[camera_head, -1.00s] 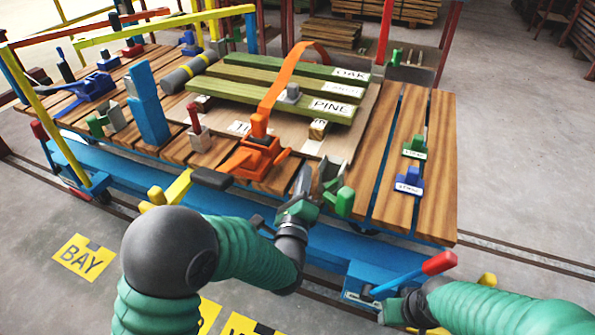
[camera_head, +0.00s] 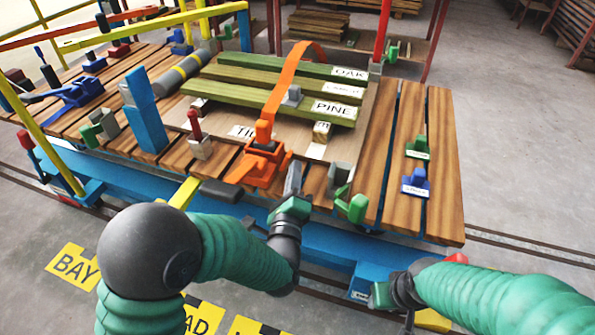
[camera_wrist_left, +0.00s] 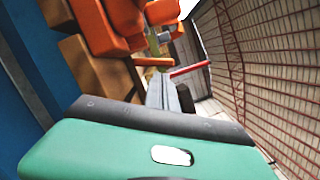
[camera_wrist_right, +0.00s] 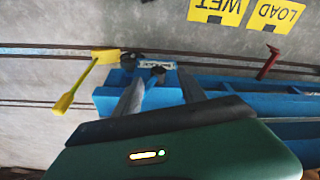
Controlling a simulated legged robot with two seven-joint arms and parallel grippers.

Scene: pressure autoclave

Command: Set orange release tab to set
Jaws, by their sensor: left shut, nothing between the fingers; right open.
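The orange buckle with its tab (camera_head: 258,165) sits on the slatted deck at the front of the plank stack. An orange strap (camera_head: 285,80) runs from it over the planks. My left gripper (camera_head: 294,178) is shut and empty, just right of the buckle, apart from it in the head view. In the left wrist view the closed fingers (camera_wrist_left: 163,92) point past the orange buckle parts (camera_wrist_left: 105,25). My right gripper (camera_wrist_right: 162,92) is open and low by the blue frame's front. Its fingers are hidden in the head view. The tab's exact setting is unclear.
Green and grey blocks (camera_head: 350,205) stand close right of my left gripper. A red-handled post (camera_head: 197,135) and a blue upright (camera_head: 144,115) stand left of the buckle. Green and blue labelled blocks (camera_head: 415,182) sit on the right slats. A yellow lever (camera_wrist_right: 85,80) is near my right gripper.

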